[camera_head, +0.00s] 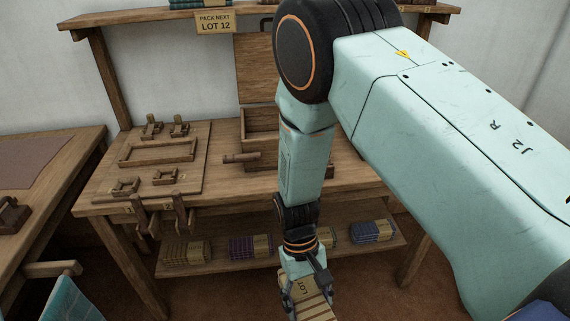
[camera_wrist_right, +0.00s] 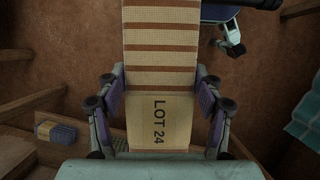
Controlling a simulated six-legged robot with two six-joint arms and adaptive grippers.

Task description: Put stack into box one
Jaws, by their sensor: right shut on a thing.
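My right gripper (camera_head: 304,287) hangs low in front of the workbench and is shut on a stack of beige cloth with brown stripes (camera_head: 318,307). The stack's paper band reads LOT 24. In the right wrist view the fingers (camera_wrist_right: 160,100) press on both sides of the stack (camera_wrist_right: 160,50), near its banded end. A wooden box (camera_head: 262,122) stands on the bench with its lid raised behind it. My left gripper is not in view.
A sign (camera_head: 214,22) on the upper shelf reads PACK NEXT LOT 12. A board with a wooden frame and clamps (camera_head: 155,152) lies on the bench's left. Several banded stacks, including a purple one (camera_head: 243,247), lie on the lower shelf (camera_head: 215,257). Another table (camera_head: 75,150) stands left.

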